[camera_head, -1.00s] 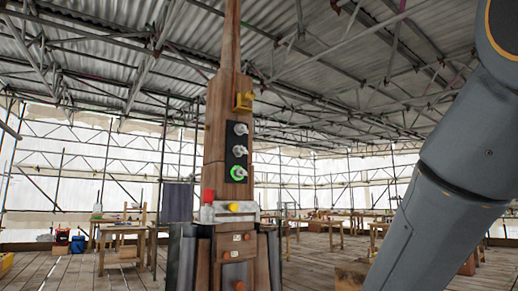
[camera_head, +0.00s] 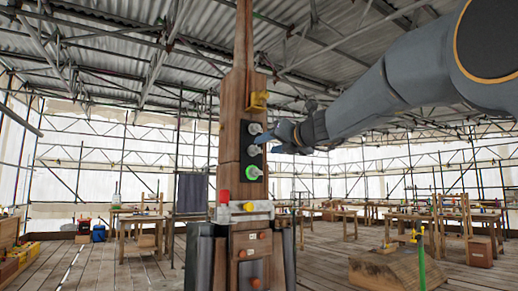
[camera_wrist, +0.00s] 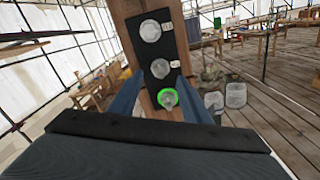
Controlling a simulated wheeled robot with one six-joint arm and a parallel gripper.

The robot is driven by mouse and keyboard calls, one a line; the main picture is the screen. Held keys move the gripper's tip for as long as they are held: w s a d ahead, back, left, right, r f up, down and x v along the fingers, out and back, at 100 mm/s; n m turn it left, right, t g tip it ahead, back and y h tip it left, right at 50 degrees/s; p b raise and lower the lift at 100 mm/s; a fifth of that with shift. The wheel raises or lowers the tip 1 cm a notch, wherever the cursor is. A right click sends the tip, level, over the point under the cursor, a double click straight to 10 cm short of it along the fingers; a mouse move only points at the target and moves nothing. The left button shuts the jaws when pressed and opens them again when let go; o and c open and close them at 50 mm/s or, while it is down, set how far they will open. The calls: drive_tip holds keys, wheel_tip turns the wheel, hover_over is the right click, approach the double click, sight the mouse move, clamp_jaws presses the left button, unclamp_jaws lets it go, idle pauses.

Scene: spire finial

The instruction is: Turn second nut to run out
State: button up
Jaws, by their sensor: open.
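A tall wooden spire post (camera_head: 232,115) stands upright in the head view. On its face is a black plate (camera_head: 246,162) with three round metal nuts in a column. The second nut (camera_head: 253,150) is the middle one; it also shows in the wrist view (camera_wrist: 160,68). The top nut (camera_head: 254,128) is above it. The bottom nut (camera_head: 252,173) has a bright green ring. My gripper (camera_head: 268,138) is open and empty, just right of the plate near the upper two nuts. In the wrist view its fingers (camera_wrist: 160,76) spread across the plate; I cannot tell their depth.
A yellow bracket (camera_head: 258,100) is fixed above the plate. Workbenches stand behind on the plank floor. A wooden block (camera_head: 385,271) lies at the lower right.

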sight(257, 149)
drive_tip(key=p+x, duration=0.2)
drive_tip(key=x, duration=0.4)
drive_tip(key=shift+w+a+f, duration=0.15)
drive_tip(key=shift+w+a, duration=0.05)
drive_tip(key=shift+w, duration=0.1)
drive_tip(key=c, duration=1)
drive_tip(key=shift+c, duration=0.2)
drive_tip(key=shift+n, duration=0.3)
